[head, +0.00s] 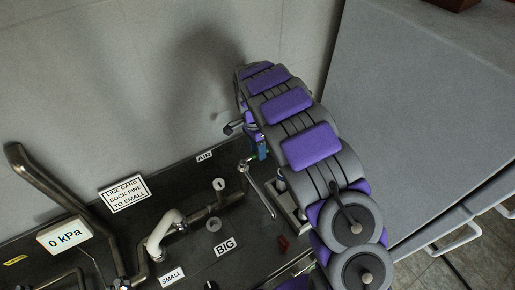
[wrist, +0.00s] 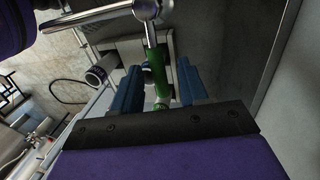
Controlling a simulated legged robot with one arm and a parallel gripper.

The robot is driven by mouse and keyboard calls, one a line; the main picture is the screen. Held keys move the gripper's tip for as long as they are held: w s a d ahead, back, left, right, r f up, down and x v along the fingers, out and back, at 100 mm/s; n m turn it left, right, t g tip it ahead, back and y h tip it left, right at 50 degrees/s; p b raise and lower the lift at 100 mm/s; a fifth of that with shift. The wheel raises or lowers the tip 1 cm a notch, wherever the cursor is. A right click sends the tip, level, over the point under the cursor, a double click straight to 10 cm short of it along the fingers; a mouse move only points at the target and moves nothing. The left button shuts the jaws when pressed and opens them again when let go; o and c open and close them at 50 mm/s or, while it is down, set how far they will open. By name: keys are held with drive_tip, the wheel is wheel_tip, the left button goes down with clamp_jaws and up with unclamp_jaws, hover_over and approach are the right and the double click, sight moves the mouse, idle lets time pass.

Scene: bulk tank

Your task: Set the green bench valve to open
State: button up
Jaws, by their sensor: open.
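The green bench valve handle (wrist: 156,72) shows in the wrist view as a green sleeve on a metal stem, with a round pale end low between the fingers. My gripper (wrist: 159,80) is open, with one blue finger on each side of the green handle. Small gaps show beside it, so it does not look clamped. In the head view my gripper (head: 259,147) is by the wall at the bench's back, and my arm hides most of the valve there.
A chrome lever (head: 262,194) stands close to my gripper. A white bent pipe (head: 164,234), a gauge reading 0 kPa (head: 64,236) and labelled fittings fill the bench to the left. A large grey cabinet (head: 420,110) stands on the right. The grey wall (head: 150,80) is close behind.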

clamp_jaws()
idle(0.4)
idle(0.4)
